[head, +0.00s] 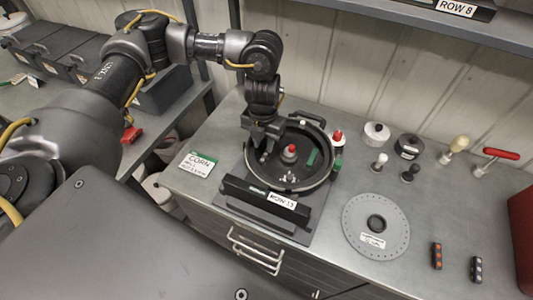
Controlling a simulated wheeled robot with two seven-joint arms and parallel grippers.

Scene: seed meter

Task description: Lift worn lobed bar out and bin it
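The round dark seed meter housing (327,178) stands open on the bench behind a ROW 13 label. Inside it are a hub with a red top (290,151), a green strip (311,158) and small pale parts (289,178) at the front. I cannot tell which part in the housing is the worn lobed bar. Two dark bars lie on the bench at right, one with orange spots (436,256) and one with grey spots (476,268). My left gripper (263,153) points down at the housing's left inner side. Its fingertips are too small and dark to judge. My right gripper is out of view.
A perforated disc (376,244), knobs and a red-handled tool (497,156) occupy the bench's right half. A red container (522,225) is cut off at the right edge. A CORN card (198,164) lies left of the housing. Pale containers (156,190) show below the left bench.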

